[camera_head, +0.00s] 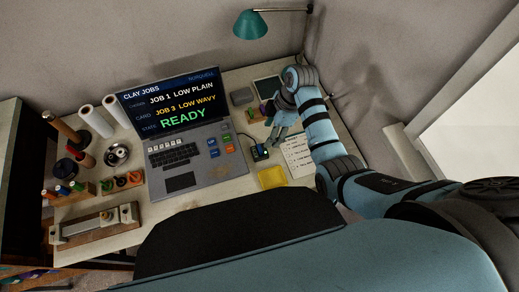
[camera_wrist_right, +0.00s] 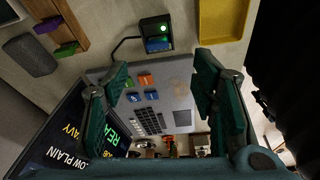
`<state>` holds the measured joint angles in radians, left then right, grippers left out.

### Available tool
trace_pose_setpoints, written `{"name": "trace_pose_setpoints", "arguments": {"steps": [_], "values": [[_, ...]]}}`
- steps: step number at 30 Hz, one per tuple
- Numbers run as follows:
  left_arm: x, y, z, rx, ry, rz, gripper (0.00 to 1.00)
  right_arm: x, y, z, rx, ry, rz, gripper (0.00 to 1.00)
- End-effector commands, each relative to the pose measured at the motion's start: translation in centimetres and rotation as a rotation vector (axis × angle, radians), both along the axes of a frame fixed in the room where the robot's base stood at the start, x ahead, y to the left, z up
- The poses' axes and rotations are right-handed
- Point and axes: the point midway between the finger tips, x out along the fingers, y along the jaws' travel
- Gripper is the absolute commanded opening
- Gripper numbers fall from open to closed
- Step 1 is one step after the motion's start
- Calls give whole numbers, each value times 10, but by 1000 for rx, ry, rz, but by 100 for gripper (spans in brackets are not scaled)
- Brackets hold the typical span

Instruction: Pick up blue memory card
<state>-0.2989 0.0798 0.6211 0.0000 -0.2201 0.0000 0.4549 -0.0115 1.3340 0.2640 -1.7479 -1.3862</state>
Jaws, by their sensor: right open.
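A blue memory card (camera_wrist_right: 158,45) sits in the front of a small black card reader (camera_wrist_right: 156,29), which shows a lit green light in the right wrist view. In the head view the reader (camera_head: 259,153) stands on the desk, right of the laptop. My right gripper (camera_wrist_right: 162,72) is open and empty, its two fingers spread apart, with the reader visible beyond the fingertips. In the head view the right gripper (camera_head: 277,133) is above the desk, just behind the reader. My left gripper is in neither view.
A laptop (camera_head: 195,160) with coloured buttons shows READY. A yellow tray (camera_head: 272,178) lies in front of the reader, and a paper sheet (camera_head: 297,152) lies to its right. A wooden holder (camera_wrist_right: 65,22) carries green and purple cards. Clay tools and rolls crowd the left side.

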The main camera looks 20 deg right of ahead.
Motion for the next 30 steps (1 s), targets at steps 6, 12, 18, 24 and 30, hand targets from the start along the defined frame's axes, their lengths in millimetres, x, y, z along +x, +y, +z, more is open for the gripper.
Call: {"name": "trace_pose_setpoints", "arguments": {"steps": [6, 12, 18, 24, 30], "values": [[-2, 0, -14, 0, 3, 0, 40, 1, 12, -47, 0, 1, -3, 53], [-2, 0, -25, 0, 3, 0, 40, 6, 26, -79, -1, 2, -2, 53], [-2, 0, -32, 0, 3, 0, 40, 7, 31, -98, -1, -2, -4, 53], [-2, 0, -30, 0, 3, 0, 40, 7, 31, -96, -2, -3, -4, 43], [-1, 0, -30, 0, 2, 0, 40, 7, 31, -96, -2, -2, -4, 17]]}}
